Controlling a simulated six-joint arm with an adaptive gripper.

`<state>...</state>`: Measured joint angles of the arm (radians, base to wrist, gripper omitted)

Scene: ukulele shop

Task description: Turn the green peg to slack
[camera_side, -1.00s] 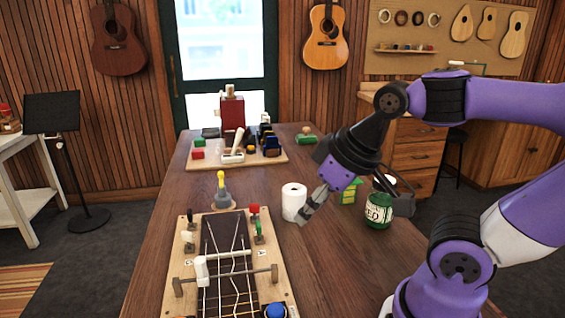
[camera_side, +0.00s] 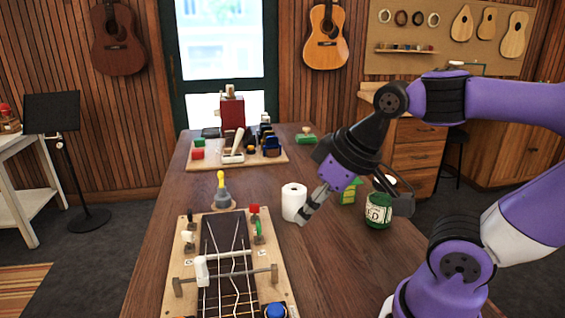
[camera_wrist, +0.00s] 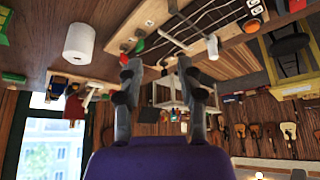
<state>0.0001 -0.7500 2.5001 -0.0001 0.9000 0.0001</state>
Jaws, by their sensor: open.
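The green peg (camera_side: 258,229) stands on the right edge of the wooden stringing board (camera_side: 187,281), just in front of the red peg (camera_side: 254,210). A white peg (camera_side: 188,237) and a black peg (camera_side: 190,215) are on the board's left edge. Slack-looking strings run along the dark fretboard (camera_side: 212,245). My gripper (camera_side: 308,207) is right of the board, above the table, apart from the pegs. In the wrist view my gripper (camera_wrist: 157,72) is open and empty, and the red peg (camera_wrist: 140,46) shows beyond the left finger.
A paper roll (camera_side: 293,203) stands close to my gripper. A green jar (camera_side: 378,210) and a green-yellow block stack (camera_side: 349,193) are to the right. A grey bottle with a yellow tip (camera_side: 221,190) stands behind the board. A tray of tools (camera_side: 279,161) is farther back.

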